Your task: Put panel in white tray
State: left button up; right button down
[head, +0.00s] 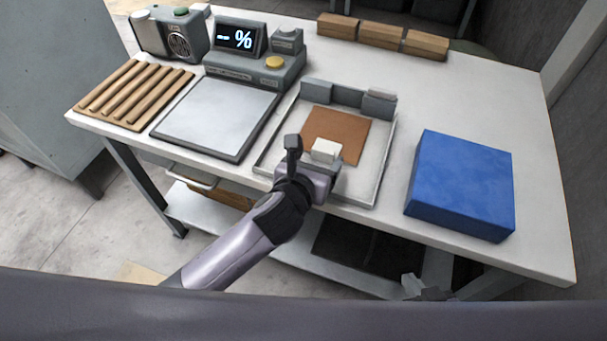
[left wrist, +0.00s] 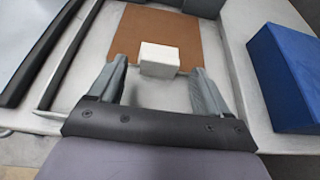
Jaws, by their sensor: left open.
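A flat brown panel (head: 350,128) lies inside a shallow white tray (head: 385,150) with a raised rim. A small white block (head: 326,149) sits on the panel's near edge. In the left wrist view the panel (left wrist: 160,26) shows with the white block (left wrist: 160,59) at its near edge. My left gripper (head: 318,168) is over the tray's near side. In the left wrist view its open fingers (left wrist: 157,72) point at the block, one to each side; contact is not clear. A grey part at the bottom, seemingly my right gripper (head: 428,290), is below the table's front edge; its jaws are unclear.
Left of the tray are a grey plate (head: 216,117), a scale display (head: 240,38) and a ribbed wooden rack (head: 130,93). Grey blocks (head: 345,95) stand at the tray's back. A blue box (head: 460,185) stands to the right. Wooden blocks (head: 381,35) line the back.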

pick_arm(q)
jog(key=p+v, duration=0.1)
jog(key=v, duration=0.8)
jog(key=shift+s, duration=0.1)
jog(key=s+a+f+m+g+y, duration=0.1)
jog(key=s+a+f+m, duration=0.5)
jog(key=m, duration=1.1)
jog(key=s+a+f+m+g+y, duration=0.1)
jog(key=s+a+f+m, duration=0.4)
jog(key=m, duration=1.2)
jog(key=a+f, duration=0.4)
jog(key=a, duration=0.2)
jog(key=shift+s+a+f+m, duration=0.3)
jog(key=shift+s+a+f, duration=0.05)
jog(key=shift+a+f, duration=0.05)
